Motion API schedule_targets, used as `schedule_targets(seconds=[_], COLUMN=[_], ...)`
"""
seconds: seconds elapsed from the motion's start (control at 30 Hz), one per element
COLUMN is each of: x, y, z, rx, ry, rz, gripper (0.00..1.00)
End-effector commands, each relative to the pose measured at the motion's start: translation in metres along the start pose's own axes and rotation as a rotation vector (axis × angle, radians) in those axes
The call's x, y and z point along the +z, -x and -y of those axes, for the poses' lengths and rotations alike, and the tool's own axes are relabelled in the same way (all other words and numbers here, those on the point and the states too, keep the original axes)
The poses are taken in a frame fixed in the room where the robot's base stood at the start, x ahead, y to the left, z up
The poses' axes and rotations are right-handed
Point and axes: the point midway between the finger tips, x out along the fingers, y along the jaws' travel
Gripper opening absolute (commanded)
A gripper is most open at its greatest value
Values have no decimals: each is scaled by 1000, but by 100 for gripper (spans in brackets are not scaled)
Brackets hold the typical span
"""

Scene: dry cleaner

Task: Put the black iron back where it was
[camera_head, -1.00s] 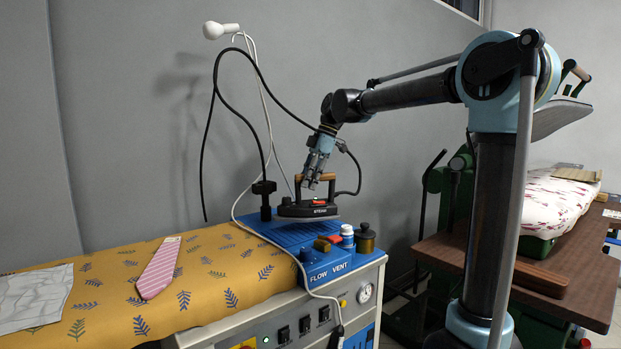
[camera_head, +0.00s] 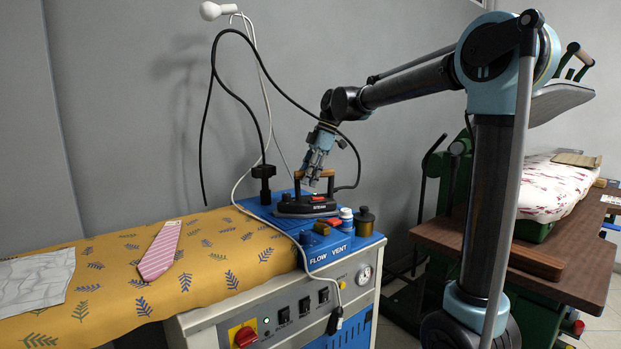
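The black iron (camera_head: 306,205) with a wooden handle is at the back of the blue top (camera_head: 352,243) of the ironing unit, level and seemingly resting on it. My gripper (camera_head: 311,180) points down at the iron's wooden handle from above. Its fingers are around or just at the handle; they are small here, and I cannot see whether they press on it.
Small bottles and a dark brass pot (camera_head: 364,222) stand just right of the iron. A black post (camera_head: 263,184) stands behind left. A pink tie (camera_head: 160,250) and a white cloth (camera_head: 36,288) lie on the yellow patterned board (camera_head: 214,258). A brown table is at right.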

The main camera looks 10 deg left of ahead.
Motion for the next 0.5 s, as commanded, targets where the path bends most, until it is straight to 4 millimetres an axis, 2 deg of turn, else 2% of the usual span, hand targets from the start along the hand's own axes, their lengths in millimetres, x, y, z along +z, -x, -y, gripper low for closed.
schedule_targets(seconds=[0.33,0.5], x=[-1,0], y=[2,19], z=[0,0], rx=[0,0], ry=[0,0], rz=[0,0], gripper=[42,42])
